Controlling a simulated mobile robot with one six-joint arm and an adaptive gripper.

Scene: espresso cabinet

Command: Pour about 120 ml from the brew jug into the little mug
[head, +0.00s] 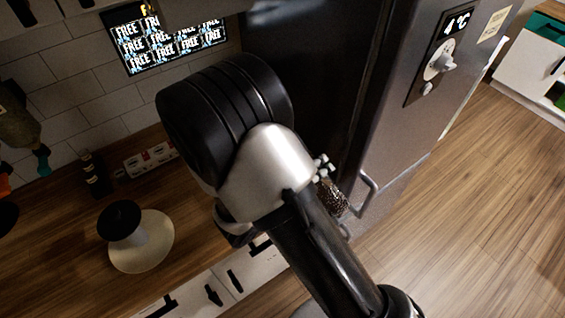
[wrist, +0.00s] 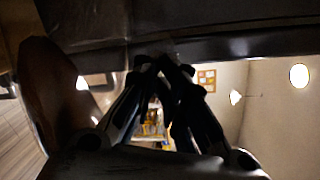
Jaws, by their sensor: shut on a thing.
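In the wrist view, the two dark fingers of my gripper (wrist: 162,66) come together at their tips, against a dark thing at the top of the picture. What they hold is too dark to name. In the head view my arm covers the gripper. I cannot pick out the brew jug or the little mug for certain in either view. A pale, wide-based round thing with a black top (head: 119,220) stands on the wooden counter in the head view; I cannot tell what it is.
The wooden counter (head: 60,225) has a small dark bottle (head: 95,174) and a white strip with red marks (head: 149,158) near the tiled wall. A tall dark fridge (head: 400,130) with a handle (head: 366,195) stands right of my arm. Open wooden floor (head: 480,215) lies beyond it.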

